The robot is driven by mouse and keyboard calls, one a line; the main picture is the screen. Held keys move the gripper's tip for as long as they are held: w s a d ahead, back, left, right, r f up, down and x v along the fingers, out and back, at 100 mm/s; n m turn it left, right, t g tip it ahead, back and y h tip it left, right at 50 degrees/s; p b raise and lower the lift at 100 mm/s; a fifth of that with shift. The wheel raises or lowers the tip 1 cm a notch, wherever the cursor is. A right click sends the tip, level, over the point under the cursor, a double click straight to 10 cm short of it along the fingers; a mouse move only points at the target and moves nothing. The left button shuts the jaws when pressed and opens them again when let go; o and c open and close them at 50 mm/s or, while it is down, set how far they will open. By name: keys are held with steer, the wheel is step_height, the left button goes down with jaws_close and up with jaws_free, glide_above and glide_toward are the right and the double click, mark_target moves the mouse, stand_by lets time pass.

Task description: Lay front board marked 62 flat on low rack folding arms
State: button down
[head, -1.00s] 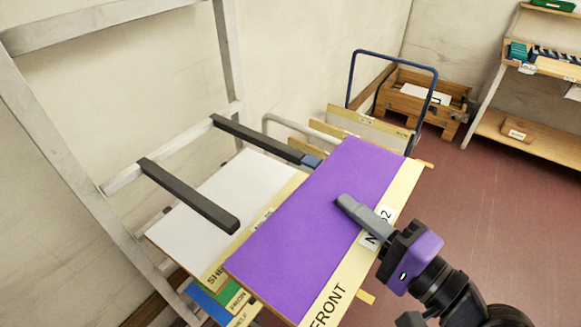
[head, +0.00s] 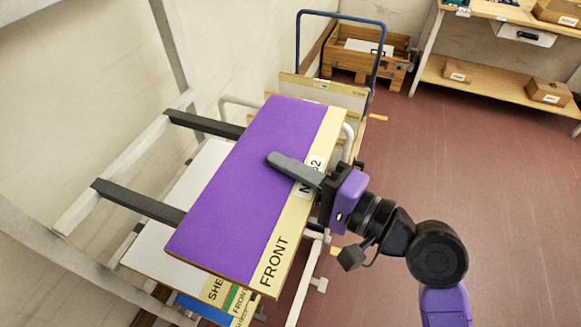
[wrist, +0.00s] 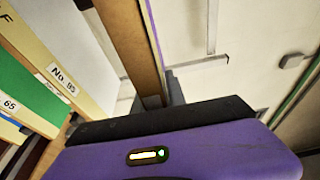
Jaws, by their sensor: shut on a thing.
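The front board (head: 240,190) has a purple face and a bare wood strip reading FRONT, with a partly covered label ending in 62. My gripper (head: 285,165) is shut on its right long edge, one finger lying across the purple face. The board is held roughly flat, face up. The low rack's two dark folding arms, the far one (head: 205,125) and the near one (head: 137,202), stick out from the pale frame. Their outer ends are hidden under the board's left side; I cannot tell whether it touches them. The wrist view shows a board's edge (wrist: 130,45) above my gripper.
Below are a white shelf board (head: 160,240) and green and blue boards; labels 95 (wrist: 60,77) and 65 show in the wrist view. A blue-handled cart (head: 298,45) holding boards stands behind. A wooden crate (head: 365,60) and shelving (head: 480,85) are farther back. The right floor is clear.

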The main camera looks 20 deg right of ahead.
steer(key=w+a+f, duration=0.2)
steer(key=w+a, duration=0.9)
steer(key=a, duration=0.3)
steer(key=shift+a+f+b, duration=0.25)
steer(key=shift+f+b, duration=0.15)
steer(key=shift+b, duration=0.05)
stand_by(1.1)
steer(key=shift+w+f+b, duration=0.1)
steer(key=shift+f+b, duration=0.3)
steer(key=shift+f, duration=0.15)
stand_by(0.4)
steer(key=c, duration=1.3)
jaws_free()
steer(key=shift+f, duration=0.15)
steer(key=shift+b+v, duration=0.85)
steer(key=shift+v, duration=3.05)
